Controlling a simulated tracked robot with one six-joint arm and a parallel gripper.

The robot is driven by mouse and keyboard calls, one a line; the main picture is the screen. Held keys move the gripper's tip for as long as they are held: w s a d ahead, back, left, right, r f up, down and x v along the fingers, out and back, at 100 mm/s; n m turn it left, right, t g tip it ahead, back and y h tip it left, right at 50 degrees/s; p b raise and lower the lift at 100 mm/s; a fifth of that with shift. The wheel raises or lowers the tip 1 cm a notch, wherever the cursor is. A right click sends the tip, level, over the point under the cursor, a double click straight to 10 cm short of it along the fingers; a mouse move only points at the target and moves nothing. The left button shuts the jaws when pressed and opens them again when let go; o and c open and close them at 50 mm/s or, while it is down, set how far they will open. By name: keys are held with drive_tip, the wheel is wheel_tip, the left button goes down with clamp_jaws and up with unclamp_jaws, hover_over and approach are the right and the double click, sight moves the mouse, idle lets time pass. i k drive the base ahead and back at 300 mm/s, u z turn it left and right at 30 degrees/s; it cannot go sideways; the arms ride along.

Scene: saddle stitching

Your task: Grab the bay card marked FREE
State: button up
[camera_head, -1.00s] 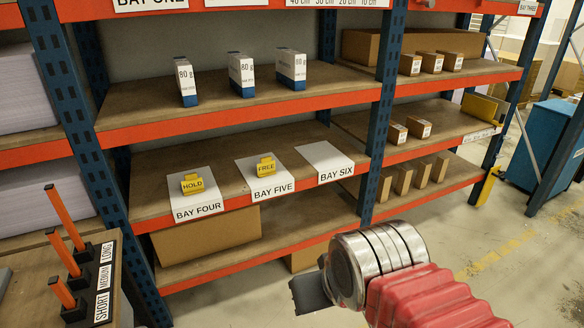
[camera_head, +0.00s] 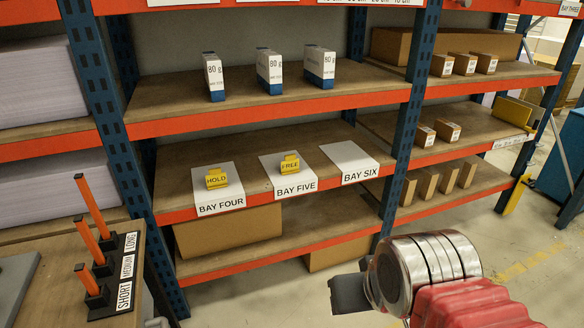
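The yellow card marked FREE (camera_head: 289,164) stands on the white BAY FIVE sheet (camera_head: 288,186) on the middle shelf. A similar yellow card marked HOLD (camera_head: 216,178) stands to its left on the BAY FOUR sheet (camera_head: 218,200). My gripper (camera_head: 350,294) is at the lower right, below and in front of the shelf, well apart from both cards. Only a dark piece of it shows past the metal wrist, so its opening cannot be made out.
The BAY SIX sheet (camera_head: 350,162) is bare. Blue-and-white 80 g packs (camera_head: 269,73) stand on the shelf above. A blue rack post (camera_head: 408,125) rises right of the bays. Orange-handled tools in a holder (camera_head: 122,272) stand at the lower left. Open floor lies at the right.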

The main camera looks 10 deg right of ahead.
sight(291, 165)
drive_tip(key=k, duration=0.65)
drive_tip(key=z, duration=0.15)
drive_tip(key=i, duration=1.75)
drive_tip(key=u, duration=1.15)
drive_tip(key=i, duration=0.7)
drive_tip(key=u, duration=0.45)
